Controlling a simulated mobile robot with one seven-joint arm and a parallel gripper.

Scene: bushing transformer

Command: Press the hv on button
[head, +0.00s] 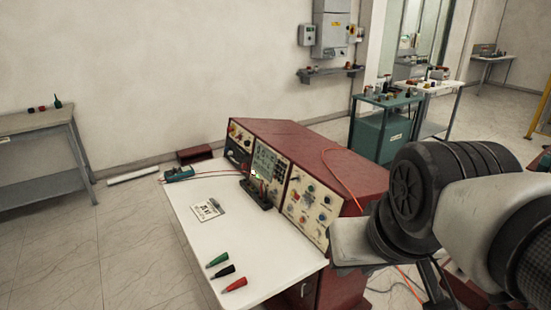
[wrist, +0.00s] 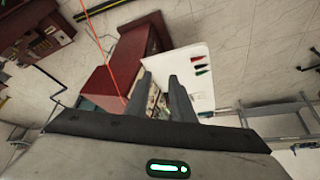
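A dark red control console (head: 318,150) stands at the middle of the head view, with several cream instrument panels on its front. The right panel (head: 308,205) carries several coloured knobs or buttons, including a blue one (head: 311,188). The labels are too small to read, so I cannot tell which is the hv on button. My gripper (wrist: 161,75) shows in the wrist view with its two fingers apart and nothing between them. The console (wrist: 112,85) lies beyond the fingers there, its panel partly hidden by them. In the head view my arm is right of the console.
A white worktop (head: 245,255) in front of the panels holds a paper card (head: 208,208) and green, black and red probes (head: 223,271). An orange cable (head: 342,180) runs over the console. A grey table (head: 35,125) stands left, a teal cart (head: 380,135) behind.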

